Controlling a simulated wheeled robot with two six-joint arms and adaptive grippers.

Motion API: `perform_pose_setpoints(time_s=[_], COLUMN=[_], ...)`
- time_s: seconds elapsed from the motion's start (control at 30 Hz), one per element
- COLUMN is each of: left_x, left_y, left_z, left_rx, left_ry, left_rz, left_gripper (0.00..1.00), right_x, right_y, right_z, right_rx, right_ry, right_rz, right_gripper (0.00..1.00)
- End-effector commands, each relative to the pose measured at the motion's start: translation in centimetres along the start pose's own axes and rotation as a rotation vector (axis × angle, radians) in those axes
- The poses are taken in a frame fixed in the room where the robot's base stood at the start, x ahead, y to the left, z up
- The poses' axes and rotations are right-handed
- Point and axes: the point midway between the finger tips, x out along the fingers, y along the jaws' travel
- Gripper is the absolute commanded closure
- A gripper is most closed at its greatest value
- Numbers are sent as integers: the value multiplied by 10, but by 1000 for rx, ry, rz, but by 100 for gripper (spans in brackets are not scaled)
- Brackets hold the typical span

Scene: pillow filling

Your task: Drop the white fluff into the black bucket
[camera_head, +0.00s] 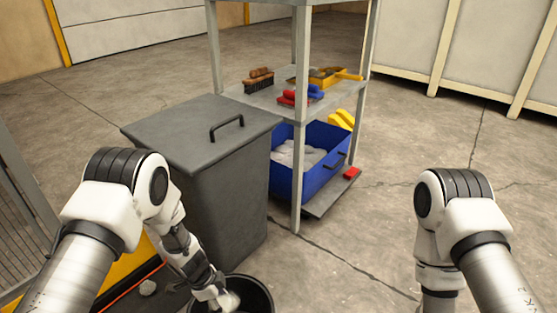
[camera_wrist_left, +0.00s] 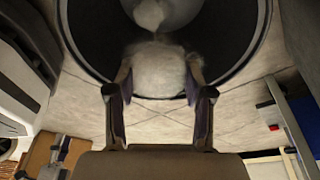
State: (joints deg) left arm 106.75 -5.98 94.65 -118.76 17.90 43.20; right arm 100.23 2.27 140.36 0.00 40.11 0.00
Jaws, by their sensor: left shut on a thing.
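My left gripper (camera_head: 220,297) reaches down to the black bucket (camera_head: 266,290) at the bottom edge of the head view. In the left wrist view, the fingers of my left gripper (camera_wrist_left: 160,90) are shut on a tuft of white fluff (camera_wrist_left: 158,70). The held fluff overlaps the near side of the black bucket (camera_wrist_left: 259,35) in that view. Another pale lump (camera_wrist_left: 150,13) shows beyond it, within the bucket's outline. The bucket's lower part is cut off in the head view. My right arm is at the right, with its gripper below the frame.
A grey lidded bin (camera_head: 190,140) stands close beside my left arm. Behind it, a shelf rack (camera_head: 300,130) holds brushes and a blue crate (camera_head: 325,145) with pale contents. Open floor lies between the rack and my right arm.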

Motion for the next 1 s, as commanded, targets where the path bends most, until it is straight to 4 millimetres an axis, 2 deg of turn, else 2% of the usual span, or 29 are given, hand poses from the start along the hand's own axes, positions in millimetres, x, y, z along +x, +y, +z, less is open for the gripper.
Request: perform_pose_setpoints(time_s=[0.03,0.3,0.33,0.4,0.77,0.87,1.0], left_x=[7,5,5,5,2,-9,-41], left_y=[0,0,0,0,0,-2,-2], left_z=[2,1,1,1,1,1,1], left_rx=[0,-1,-1,-1,-1,-1,-1], left_ry=[0,0,0,0,0,1,2], left_rz=[0,0,0,0,0,-3,-4], left_gripper=[62,62,45,20,19,19,19], right_x=[8,7,7,7,7,7,7], right_y=[0,0,0,0,0,0,0], right_z=[0,0,0,0,0,0,0], right_rx=[0,0,0,0,1,1,1], right_ry=[0,1,1,1,0,0,0], right_rz=[0,0,0,0,0,0,0], right_gripper=[50,50,50,50,50,50,50])
